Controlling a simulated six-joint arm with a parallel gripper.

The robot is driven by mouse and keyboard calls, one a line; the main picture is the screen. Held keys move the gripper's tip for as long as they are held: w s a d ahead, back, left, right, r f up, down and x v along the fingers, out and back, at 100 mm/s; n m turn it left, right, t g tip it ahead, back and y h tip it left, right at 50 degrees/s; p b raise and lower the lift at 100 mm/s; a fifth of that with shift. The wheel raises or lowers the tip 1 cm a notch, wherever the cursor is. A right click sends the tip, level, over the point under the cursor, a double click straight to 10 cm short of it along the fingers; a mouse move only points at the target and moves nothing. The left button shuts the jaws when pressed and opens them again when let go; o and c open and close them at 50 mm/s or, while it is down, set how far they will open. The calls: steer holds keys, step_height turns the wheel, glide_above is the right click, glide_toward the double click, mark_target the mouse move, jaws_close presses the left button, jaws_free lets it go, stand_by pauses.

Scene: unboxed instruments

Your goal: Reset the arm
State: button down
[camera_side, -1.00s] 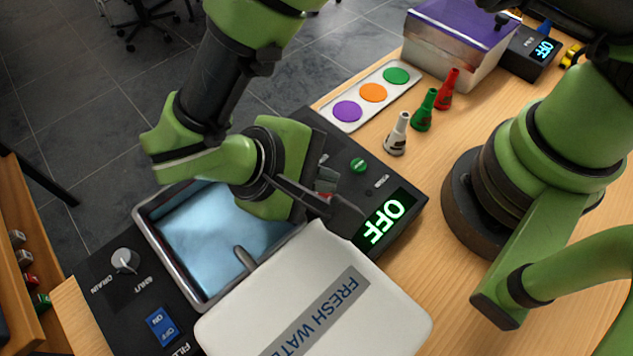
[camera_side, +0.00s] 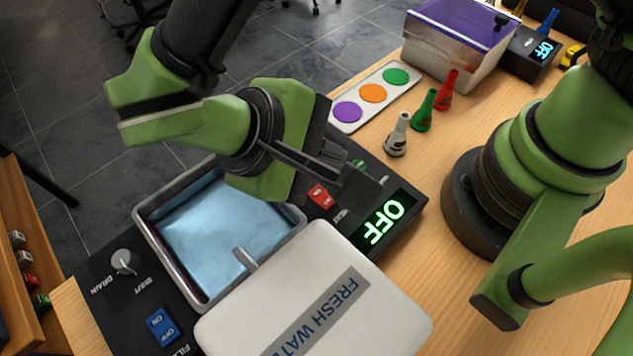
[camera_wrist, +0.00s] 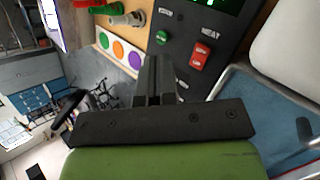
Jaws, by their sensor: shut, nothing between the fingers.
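My green and black arm reaches over the water bath from the back. My gripper (camera_side: 372,188) is shut and empty, above the bath's black control panel (camera_side: 408,192), near the red switch (camera_side: 320,195) and the display (camera_side: 384,222) reading OFF. In the wrist view my gripper (camera_wrist: 156,62) points toward the panel, with the red switch (camera_wrist: 201,53) and a green button (camera_wrist: 161,37) beyond it. The fingers appear apart from the panel, above it.
The water-filled basin (camera_side: 142,214) is open beside a white FRESH WATER lid (camera_side: 290,280). White, green and red bottles (camera_side: 397,135) stand behind the panel, near a strip with coloured discs (camera_side: 373,93). A purple-lidded bath (camera_side: 455,55) stands at the back.

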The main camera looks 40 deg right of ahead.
steer(key=w+d+r+m+y, duration=0.2)
steer(key=w+d+r+y, duration=0.15)
steer(key=r, duration=0.45)
steer(key=s+d+r+m+t+y, duration=0.2)
steer(key=s+d+r+t+y, duration=0.1)
steer(key=d+r+t, duration=0.2)
steer(key=s+d+r+m+t+y, duration=0.3)
steer(key=d+r, duration=0.3)
steer(key=d, duration=0.2)
steer(key=shift+s+d+m+t+y, duration=0.35)
steer(key=shift+s+t, duration=0.1)
steer(key=shift+t, duration=0.45)
